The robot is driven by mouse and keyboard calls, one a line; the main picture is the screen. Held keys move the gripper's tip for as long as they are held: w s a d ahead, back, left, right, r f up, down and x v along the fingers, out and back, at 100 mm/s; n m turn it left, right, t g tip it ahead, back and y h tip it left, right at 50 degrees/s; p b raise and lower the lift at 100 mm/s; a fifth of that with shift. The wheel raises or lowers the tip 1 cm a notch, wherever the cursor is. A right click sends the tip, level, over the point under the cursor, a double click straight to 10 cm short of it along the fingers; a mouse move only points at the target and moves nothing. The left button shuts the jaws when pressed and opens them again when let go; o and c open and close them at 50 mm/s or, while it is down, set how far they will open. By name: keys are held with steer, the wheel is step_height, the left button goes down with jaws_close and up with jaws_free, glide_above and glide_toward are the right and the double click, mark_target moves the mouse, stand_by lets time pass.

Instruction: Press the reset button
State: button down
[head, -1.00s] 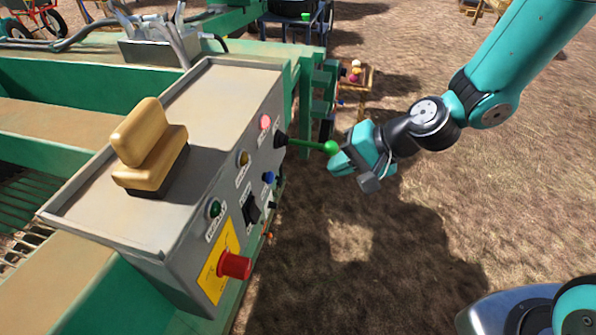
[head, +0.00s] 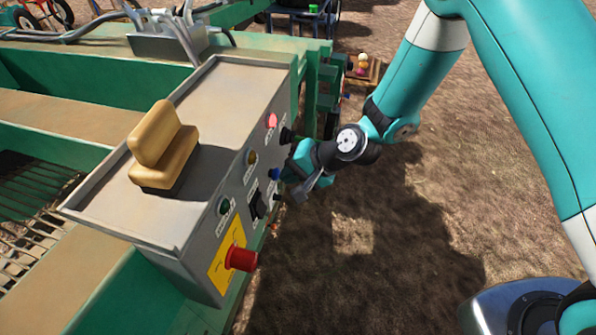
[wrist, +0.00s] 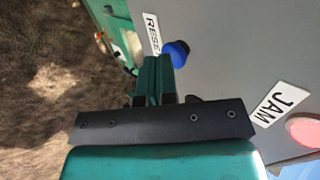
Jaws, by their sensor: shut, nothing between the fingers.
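The reset button is a small blue knob (head: 274,174) on the front face of the grey control box (head: 215,240). In the wrist view the blue button (wrist: 178,53) sits beside a partly hidden label reading "RESE". My gripper (head: 287,174) is shut and empty, with its tips close to the box front at the blue button. In the wrist view my gripper's fingertips (wrist: 153,64) are immediately left of the button. I cannot tell whether they touch it.
A pink round light (head: 271,121) sits beside the "JAM" label (wrist: 280,103). A black switch (head: 258,204), green button (head: 225,206) and protruding red button (head: 242,258) line the same face. A tan seat-shaped block (head: 163,148) stands on top. Open ground lies right.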

steer(key=shift+w+a+r, duration=0.1)
steer(key=shift+w+a, duration=0.1)
steer(key=shift+a, duration=0.3)
steer(key=shift+w+a+r, duration=0.1)
steer(key=shift+w+a, duration=0.05)
steer(key=shift+a, duration=0.3)
steer(key=shift+d, duration=0.1)
steer(key=s+d+r+b, duration=0.1)
steer(key=s+d+r, duration=0.1)
steer(key=d, duration=0.3)
steer(key=s+d+r, duration=0.2)
steer(key=d+r, duration=0.2)
steer(key=d, duration=0.2)
steer(key=shift+d+r+b, duration=0.2)
steer(key=shift+r+b, duration=0.05)
steer(key=shift+b, duration=0.1)
